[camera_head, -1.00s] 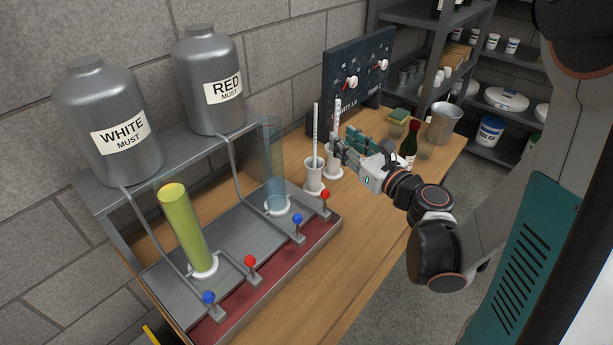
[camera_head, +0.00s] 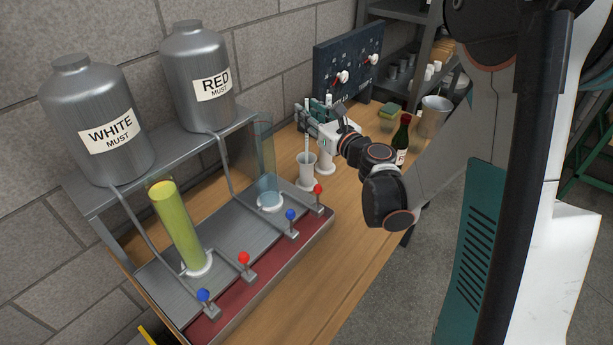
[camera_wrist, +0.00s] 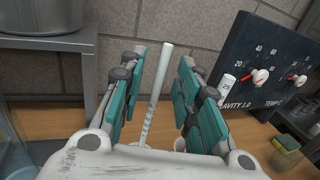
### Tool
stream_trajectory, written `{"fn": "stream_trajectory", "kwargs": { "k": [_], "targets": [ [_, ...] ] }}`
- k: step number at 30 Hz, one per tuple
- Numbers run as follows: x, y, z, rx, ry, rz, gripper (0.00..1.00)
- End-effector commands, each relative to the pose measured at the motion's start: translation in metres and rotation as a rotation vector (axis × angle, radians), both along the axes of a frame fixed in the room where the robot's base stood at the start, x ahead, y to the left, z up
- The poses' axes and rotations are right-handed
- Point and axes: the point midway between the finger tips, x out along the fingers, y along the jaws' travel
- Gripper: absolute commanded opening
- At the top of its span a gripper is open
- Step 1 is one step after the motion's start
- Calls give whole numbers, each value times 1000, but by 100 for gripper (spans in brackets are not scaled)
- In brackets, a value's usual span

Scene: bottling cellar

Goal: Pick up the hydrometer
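A thin white hydrometer (camera_wrist: 155,95) stands tilted in the wrist view, between the teal finger pads of my gripper (camera_wrist: 158,92), which is open. A gap shows on both sides of the stem. In the head view my gripper (camera_head: 316,116) is at the stem's upper part, and the stem (camera_head: 307,147) shows below it, rising from a white holder (camera_head: 307,172). A second hydrometer (camera_wrist: 228,86) with a scale mark stands outside the right finger; its holder (camera_head: 325,163) is partly hidden by my gripper in the head view.
A dark panel (camera_head: 347,65) with dials stands behind. A wine bottle (camera_head: 402,140) and a metal bucket (camera_head: 432,116) stand to the right. A clear cylinder (camera_head: 266,165) and a metal tray (camera_head: 225,235) with coloured taps lie to the left.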

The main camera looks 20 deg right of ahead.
Motion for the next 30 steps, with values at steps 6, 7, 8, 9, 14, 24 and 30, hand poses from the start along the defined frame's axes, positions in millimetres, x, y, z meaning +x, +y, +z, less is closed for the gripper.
{"fn": "stream_trajectory", "kwargs": {
  "k": [6, 7, 8, 9, 14, 24, 30],
  "targets": [
    [17, 6, -1, 0, 0, 1, 31],
    [18, 6, -1, 0, 0, 1, 31],
    [18, 6, 0, 0, 0, 0, 31],
    [18, 6, 0, 0, 0, 0, 31],
    [17, 6, 0, 0, 0, 0, 19],
    [17, 6, 0, 0, 0, 0, 0],
    [17, 6, 2, 0, 0, 0, 0]
  ]
}}
